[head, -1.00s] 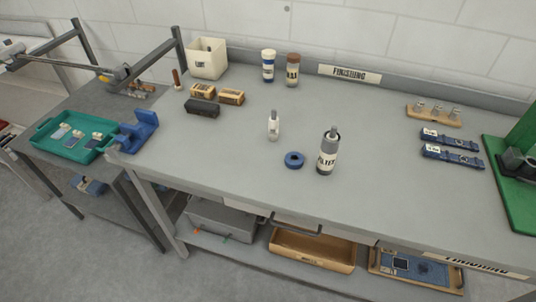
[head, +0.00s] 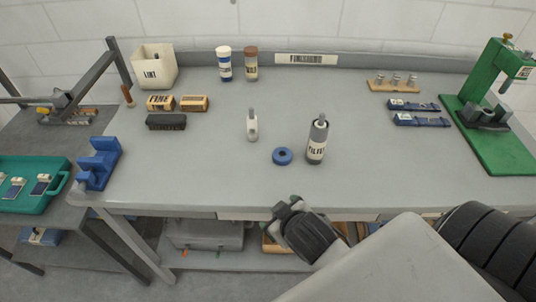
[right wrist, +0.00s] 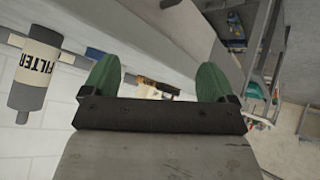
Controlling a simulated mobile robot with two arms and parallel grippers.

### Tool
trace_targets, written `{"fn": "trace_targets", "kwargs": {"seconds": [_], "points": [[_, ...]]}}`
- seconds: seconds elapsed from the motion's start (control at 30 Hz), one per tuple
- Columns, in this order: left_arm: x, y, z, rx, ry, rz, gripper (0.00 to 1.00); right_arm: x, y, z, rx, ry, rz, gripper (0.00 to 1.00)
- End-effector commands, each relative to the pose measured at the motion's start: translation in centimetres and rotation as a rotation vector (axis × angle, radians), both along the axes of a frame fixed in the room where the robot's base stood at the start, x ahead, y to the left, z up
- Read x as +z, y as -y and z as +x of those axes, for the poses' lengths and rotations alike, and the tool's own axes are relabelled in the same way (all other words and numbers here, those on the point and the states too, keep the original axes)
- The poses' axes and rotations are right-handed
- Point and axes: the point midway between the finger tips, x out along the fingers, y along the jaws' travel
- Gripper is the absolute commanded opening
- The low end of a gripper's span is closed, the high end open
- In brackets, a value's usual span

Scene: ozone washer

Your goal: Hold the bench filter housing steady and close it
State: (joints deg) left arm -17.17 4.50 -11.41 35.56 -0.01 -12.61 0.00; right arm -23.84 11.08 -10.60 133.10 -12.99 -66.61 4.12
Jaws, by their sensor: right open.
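The filter housing (head: 317,140) is a grey cylinder with a cream label, standing upright on the bench. A blue ring (head: 283,155) lies flat just left of it. A small white bottle-like piece with a grey top (head: 252,125) stands behind the ring. My right gripper (head: 287,205) is at the bench's front edge, in front of the ring and housing, touching neither. In the right wrist view its green fingertips (right wrist: 157,82) are apart with nothing held, and the housing (right wrist: 36,72) shows at upper left, outside them. My left gripper is out of view.
Blue tools (head: 421,119) and a green press (head: 492,130) are at the right.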

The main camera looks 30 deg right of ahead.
Motion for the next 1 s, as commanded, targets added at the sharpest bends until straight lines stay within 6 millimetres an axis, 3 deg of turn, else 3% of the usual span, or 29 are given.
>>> {"fn": "trace_targets", "kwargs": {"seconds": [0.17,0.33,0.5,0.63,0.8,1.0], "points": [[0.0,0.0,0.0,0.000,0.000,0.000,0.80,3.5,0.0,5.1,0.061,0.265,-0.095,0.87],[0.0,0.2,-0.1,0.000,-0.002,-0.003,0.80,8.8,-1.3,10.0,0.194,0.600,-0.219,0.87],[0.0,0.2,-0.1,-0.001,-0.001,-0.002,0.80,14.6,-4.6,13.3,0.428,0.946,-0.364,0.87],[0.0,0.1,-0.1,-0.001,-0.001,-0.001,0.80,17.6,-7.9,14.2,0.664,1.158,-0.481,0.87],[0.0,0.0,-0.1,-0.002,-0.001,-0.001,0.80,18.8,-11.8,14.2,1.041,1.335,-0.639,0.87],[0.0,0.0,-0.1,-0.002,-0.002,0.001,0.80,16.4,-13.8,14.1,1.551,1.341,-0.828,0.87]]}}
